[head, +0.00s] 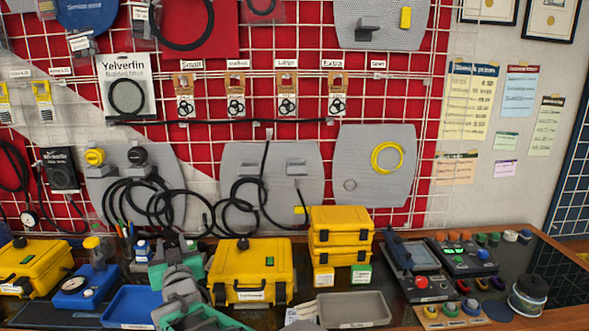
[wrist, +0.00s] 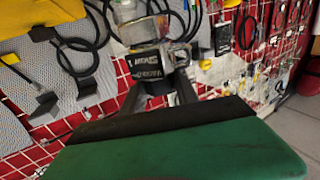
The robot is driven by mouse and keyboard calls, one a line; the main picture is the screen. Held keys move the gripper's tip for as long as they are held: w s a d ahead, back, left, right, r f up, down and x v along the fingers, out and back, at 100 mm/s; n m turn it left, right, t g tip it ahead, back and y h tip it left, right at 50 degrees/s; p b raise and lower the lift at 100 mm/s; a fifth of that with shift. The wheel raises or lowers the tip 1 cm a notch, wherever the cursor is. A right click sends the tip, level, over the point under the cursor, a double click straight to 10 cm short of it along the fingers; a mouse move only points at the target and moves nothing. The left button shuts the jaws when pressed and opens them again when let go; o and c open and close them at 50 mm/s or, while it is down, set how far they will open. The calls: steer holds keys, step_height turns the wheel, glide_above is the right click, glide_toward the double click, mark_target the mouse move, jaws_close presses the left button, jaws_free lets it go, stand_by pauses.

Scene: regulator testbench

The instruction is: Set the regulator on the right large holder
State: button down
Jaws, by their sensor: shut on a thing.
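In the wrist view my gripper (wrist: 157,80) is shut on the regulator (wrist: 150,62), a black body with pale lettering and a clear-grey top, held out in front of the green gripper housing. In the head view my grey and green arm rises from the bottom left of centre; I cannot make out the held regulator there. A grey panel in the middle of the wall carries two grey holders side by side, the left one (head: 250,169) and the right one (head: 297,168). The right holder looks empty.
A left panel holds a yellow-capped piece (head: 95,157) and a black one (head: 137,156). Black hoses (head: 160,205) loop across the lower wall. Yellow cases (head: 250,272), a blue tray (head: 136,306) and a grey tray (head: 352,309) crowd the bench.

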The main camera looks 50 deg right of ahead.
steer(key=s+d+r+m+g+h, duration=0.3)
steer(key=s+d+r, duration=0.1)
steer(key=d+r, duration=0.4)
steer(key=s+d+r+m+g+h+p, duration=0.1)
steer(key=s+d+r+m+g+h, duration=0.2)
steer(key=d+r, duration=0.55)
steer(key=s+d+r+m+g+h, duration=0.3)
steer(key=s+d+r, duration=0.1)
steer(key=d, duration=0.8)
steer(key=shift+f+p+x, duration=0.65)
steer(key=shift+p+x, duration=0.75)
steer(key=shift+x, duration=1.55)
steer(key=shift+f+p+x, duration=0.6)
steer(key=shift+p+x, duration=0.85)
steer(key=shift+x, duration=1.45)
steer(key=shift+f+p+x, duration=0.65)
steer(key=shift+p+x, duration=0.75)
steer(key=shift+x, duration=1.55)
steer(key=c, duration=0.9)
jaws_free()
steer(key=shift+s+f, duration=0.1)
steer(key=shift+f, duration=0.05)
